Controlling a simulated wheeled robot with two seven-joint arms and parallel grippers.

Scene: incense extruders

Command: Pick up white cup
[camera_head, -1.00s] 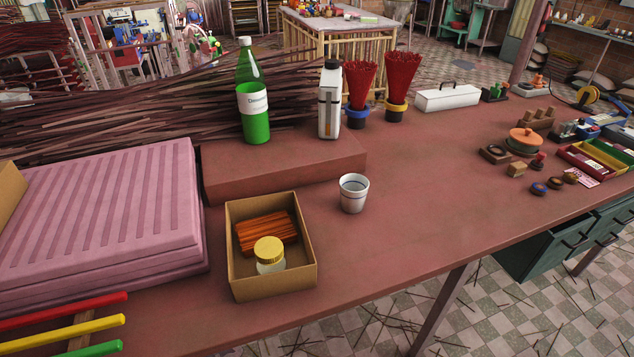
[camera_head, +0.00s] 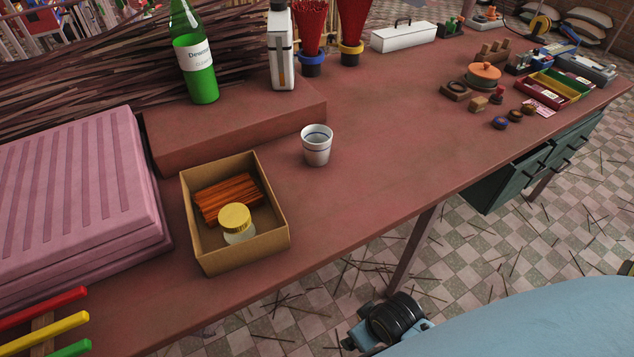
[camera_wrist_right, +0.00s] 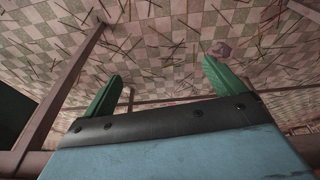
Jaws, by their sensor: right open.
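The white cup (camera_head: 317,146) stands upright on the red-brown table, right of the cardboard box, with dark bands near its rim. In the head view my right arm comes in at the lower right, beyond the table's front edge and well away from the cup; its fingers are not clear there. In the right wrist view my right gripper (camera_wrist_right: 160,85) has its two green fingers spread apart with nothing between them, over the tiled floor. My left gripper is not in view.
The cardboard box (camera_head: 245,251) holds orange sticks (camera_head: 226,199) and a yellow-lidded jar (camera_head: 235,219). A raised block (camera_head: 235,130) bearing a green bottle (camera_head: 195,60) and a white carton (camera_head: 281,50) is behind the cup. The table (camera_head: 400,140) is clear right of the cup.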

